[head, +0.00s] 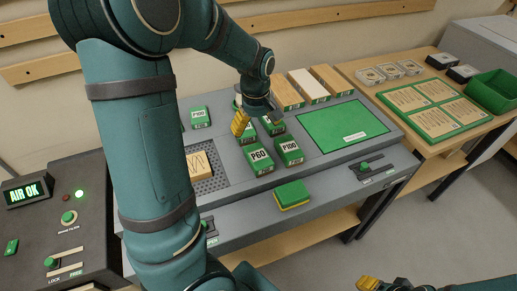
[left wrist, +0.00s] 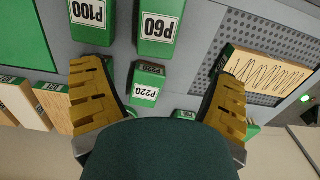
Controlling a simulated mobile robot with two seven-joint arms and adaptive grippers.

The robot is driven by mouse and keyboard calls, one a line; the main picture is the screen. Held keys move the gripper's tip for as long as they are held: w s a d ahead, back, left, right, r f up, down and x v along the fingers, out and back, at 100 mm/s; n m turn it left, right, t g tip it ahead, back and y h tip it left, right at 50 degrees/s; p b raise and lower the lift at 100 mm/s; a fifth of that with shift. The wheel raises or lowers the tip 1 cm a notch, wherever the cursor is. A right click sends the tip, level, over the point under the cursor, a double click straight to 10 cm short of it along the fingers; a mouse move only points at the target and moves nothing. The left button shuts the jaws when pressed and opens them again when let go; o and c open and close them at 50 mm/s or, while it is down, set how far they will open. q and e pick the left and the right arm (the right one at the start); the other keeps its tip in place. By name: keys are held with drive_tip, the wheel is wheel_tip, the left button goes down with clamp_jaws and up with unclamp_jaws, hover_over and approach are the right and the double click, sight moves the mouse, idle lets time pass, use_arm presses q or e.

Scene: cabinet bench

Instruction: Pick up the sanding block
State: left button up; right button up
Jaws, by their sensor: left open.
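Several green sanding blocks with white grit labels stand on the grey bench top. In the head view the P60 block (head: 259,159) and P100 block (head: 289,151) are nearest, with more blocks behind them partly hidden by my left gripper (head: 257,120). In the left wrist view my left gripper (left wrist: 159,97) is open and empty, its yellow fingers apart on either side of the P220 block (left wrist: 147,84). It is above the block; contact does not show. A green and yellow block (head: 292,195) lies on the front ledge. My right gripper (head: 368,284) is only partly in view at the bottom.
A wooden block with a scribble (head: 201,166) sits on a perforated plate at left. A green mat (head: 341,126) lies right of the blocks. Wooden blocks (head: 309,86) stand at the back. A green bin (head: 492,92) is far right. A control box (head: 72,225) stands left.

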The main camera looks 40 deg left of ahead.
sight(258, 155)
use_arm(q)
wheel_tip(258, 155, down, 8)
drive_tip(key=shift+s+d+f+b, duration=0.1)
drive_tip(key=shift+f+b, duration=0.05)
drive_tip(key=shift+b, duration=0.95)
drive_tip(key=shift+d+f+b, duration=0.2)
drive_tip(key=shift+f+b, duration=0.2)
drive_tip(key=shift+f, duration=0.95)
drive_tip(key=shift+d+f+b, duration=0.15)
drive_tip(key=shift+f+b, duration=0.25)
drive_tip(key=shift+f, duration=0.95)
drive_tip(key=shift+r, duration=0.1)
drive_tip(key=c, duration=1.1)
